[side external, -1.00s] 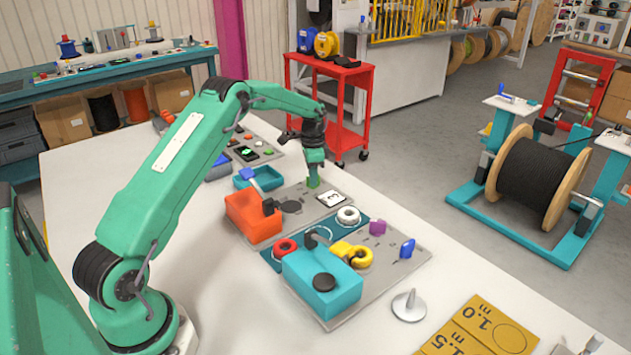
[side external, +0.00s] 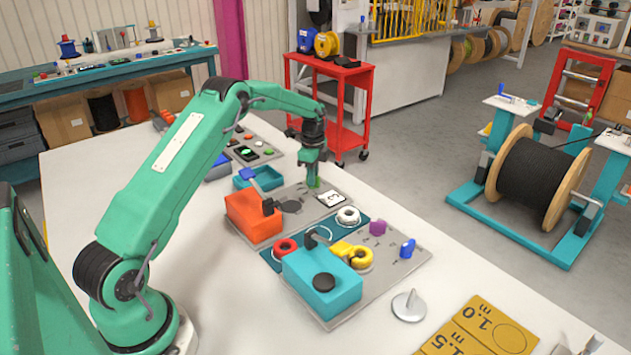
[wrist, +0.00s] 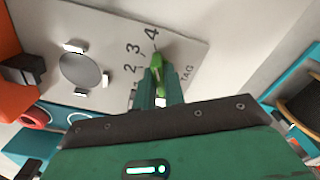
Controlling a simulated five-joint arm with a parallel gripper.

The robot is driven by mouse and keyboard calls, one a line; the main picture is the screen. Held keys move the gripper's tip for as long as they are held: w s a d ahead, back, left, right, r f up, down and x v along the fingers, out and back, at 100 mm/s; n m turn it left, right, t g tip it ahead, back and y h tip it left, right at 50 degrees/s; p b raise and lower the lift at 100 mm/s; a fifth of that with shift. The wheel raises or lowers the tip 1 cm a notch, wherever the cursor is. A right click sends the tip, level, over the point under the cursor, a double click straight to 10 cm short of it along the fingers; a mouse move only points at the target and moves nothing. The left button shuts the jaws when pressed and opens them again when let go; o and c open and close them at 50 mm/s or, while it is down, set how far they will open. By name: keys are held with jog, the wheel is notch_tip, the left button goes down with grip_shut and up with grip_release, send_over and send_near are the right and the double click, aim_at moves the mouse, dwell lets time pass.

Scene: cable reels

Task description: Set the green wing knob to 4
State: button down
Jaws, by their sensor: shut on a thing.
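The green wing knob (wrist: 154,61) stands on a light grey panel (wrist: 195,50) printed with 2, 3 and 4 in the wrist view. Its visible end points towards the 4 (wrist: 152,34). My gripper (wrist: 158,82) is shut on the knob, its green fingers on either side of it; they hide the knob's rear part. In the side view my gripper (side external: 314,172) points down over the knob (side external: 314,184), of which only a little shows.
An orange block (side external: 253,217) and a dark round disc (side external: 290,207) are on the same panel. A teal box (side external: 321,283), a yellow ring (side external: 360,257), a purple knob (side external: 377,228) and a blue knob (side external: 407,248) are nearer.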

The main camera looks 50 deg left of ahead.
jog(key=c, duration=1.5)
grip_release()
jog(key=shift+r, duration=3.5)
